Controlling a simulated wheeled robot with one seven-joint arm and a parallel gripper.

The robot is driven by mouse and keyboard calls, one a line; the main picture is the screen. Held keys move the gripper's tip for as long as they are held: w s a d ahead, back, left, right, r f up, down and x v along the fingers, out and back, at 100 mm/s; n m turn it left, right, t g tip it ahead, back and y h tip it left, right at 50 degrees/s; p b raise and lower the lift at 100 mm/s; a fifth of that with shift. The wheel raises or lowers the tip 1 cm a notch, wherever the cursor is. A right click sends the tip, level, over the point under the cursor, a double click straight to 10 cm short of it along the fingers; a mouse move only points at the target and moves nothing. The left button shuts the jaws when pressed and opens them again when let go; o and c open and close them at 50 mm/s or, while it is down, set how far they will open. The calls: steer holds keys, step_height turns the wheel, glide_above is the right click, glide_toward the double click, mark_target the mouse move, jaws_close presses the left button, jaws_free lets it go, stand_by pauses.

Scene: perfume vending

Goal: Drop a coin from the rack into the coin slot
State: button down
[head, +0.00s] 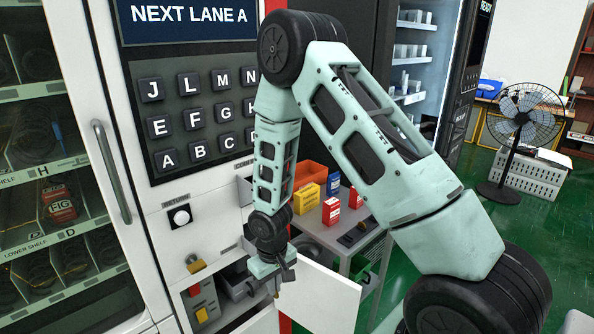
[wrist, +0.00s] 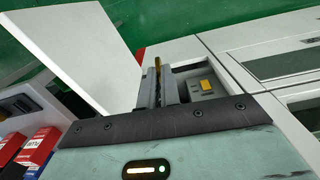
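My gripper (head: 275,277) hangs pointing down in front of the vending machine's lower panel. In the wrist view its dark fingers (wrist: 158,92) are close together, with a thin gold coin (wrist: 158,66) seen edge-on between their tips. A small gold bit of the coin (head: 277,294) shows below the fingers in the head view. A brass-coloured fitting (head: 195,264) is on the machine front, left of the gripper; I cannot tell if it is the coin slot. I cannot make out the rack clearly.
An open white door panel (head: 315,297) stands close right of the gripper. Left of it is an open compartment with a yellow part (head: 202,315). A grey cart (head: 345,235) with boxes stands behind. A lettered keypad (head: 205,115) is above.

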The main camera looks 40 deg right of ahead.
steer(key=d+r+t+p, duration=0.25)
steer(key=r+p, duration=0.25)
steer(key=r, duration=0.5)
steer(key=s+d+r+t+p, duration=0.1)
steer(key=d+r+p, duration=0.3)
steer(key=r, duration=0.7)
steer(key=d+r+t+p, duration=0.15)
steer(key=r+p, duration=0.35)
steer(key=r, duration=0.5)
steer(key=shift+t, duration=0.4)
steer(key=shift+w+a+f+b, duration=0.15)
steer(key=shift+w+f+b, duration=0.85)
steer(key=shift+w+b, duration=1.05)
steer(key=shift+w+a+f+b, duration=0.1)
steer(key=shift+w+f+b, duration=0.85)
steer(key=shift+w+b, duration=1.1)
steer(key=shift+w+a+f+b, duration=0.15)
steer(key=shift+w+f+b, duration=1.15)
steer(key=shift+w, duration=1.2)
steer(key=shift+r, duration=0.3)
steer(key=c, duration=1.5)
jaws_free()
steer(key=shift+c, duration=0.2)
